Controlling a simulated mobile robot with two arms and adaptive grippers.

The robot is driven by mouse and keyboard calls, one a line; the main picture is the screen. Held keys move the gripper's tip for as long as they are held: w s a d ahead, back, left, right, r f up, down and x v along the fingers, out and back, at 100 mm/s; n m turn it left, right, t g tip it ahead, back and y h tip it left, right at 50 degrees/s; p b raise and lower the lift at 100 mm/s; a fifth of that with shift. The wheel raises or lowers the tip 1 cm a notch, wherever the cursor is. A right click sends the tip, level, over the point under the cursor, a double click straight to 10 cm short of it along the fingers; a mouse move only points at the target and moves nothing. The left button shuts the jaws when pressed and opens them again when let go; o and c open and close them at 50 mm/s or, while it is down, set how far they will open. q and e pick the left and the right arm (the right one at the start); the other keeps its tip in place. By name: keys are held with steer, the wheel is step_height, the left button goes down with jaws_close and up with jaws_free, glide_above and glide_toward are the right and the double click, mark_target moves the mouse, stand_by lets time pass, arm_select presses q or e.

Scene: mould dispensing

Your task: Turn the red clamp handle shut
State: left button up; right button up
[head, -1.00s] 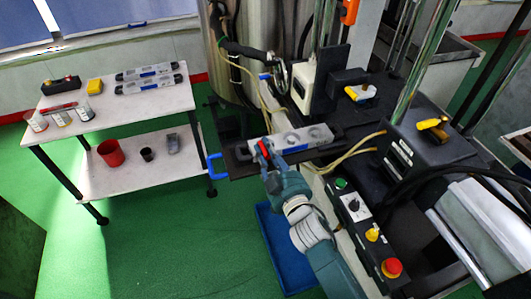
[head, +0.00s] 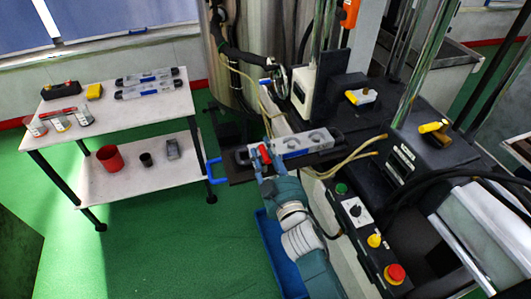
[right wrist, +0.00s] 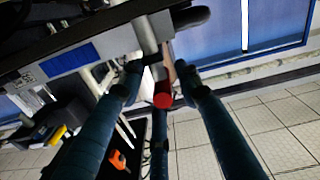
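The red clamp handle (head: 264,153) is at the left end of a grey mould (head: 303,143), which lies on a dark shelf at the machine's front edge. In the right wrist view the handle's round red end (right wrist: 162,100) faces me, with a grey metal clamp part above it. My right gripper (head: 261,165) is at the handle from the front. In the wrist view its dark teal fingers (right wrist: 157,78) stand on either side of the handle, with gaps visible between; another finger is below it. Contact is hard to judge. My left gripper is not in view.
A blue handle (head: 214,171) sticks out left of the shelf. A control panel with a red button (head: 395,272) is to the right of my arm. A blue bin (head: 280,255) is on the floor below. A white cart (head: 125,115) at left holds moulds and cups.

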steer(key=shift+s+d+f, duration=0.1)
steer(key=shift+s+f, duration=0.05)
steer(key=shift+s, duration=0.15)
steer(key=v, duration=1.1)
steer(key=shift+s, duration=0.2)
steer(key=s+d+f+g+h, duration=0.1)
steer(key=s+d+f+g, duration=0.15)
steer(key=f, duration=1.05)
steer(key=s+d+f+m+g+h+b, duration=0.1)
steer(key=s+d+f+g, duration=0.2)
steer(key=f, duration=0.9)
steer(key=s+d+f+g, duration=0.15)
steer(key=s+f, duration=0.35)
steer(key=f, duration=0.8)
steer(key=s+d+f+g+h, duration=0.1)
steer(key=s+d+f+g, duration=0.2)
steer(key=s+f, duration=0.4)
steer(key=s+d+f+m+g+h+b, duration=0.1)
steer(key=s+d+f+g, duration=0.2)
steer(key=s, duration=1)
steer(key=s+d+f+m+g+h, duration=0.1)
steer(key=s+d+f+g, duration=0.2)
steer(key=s+d+f, duration=0.4)
steer(key=s+f, duration=0.4)
steer(key=f, duration=0.1)
steer(key=shift+b, duration=0.35)
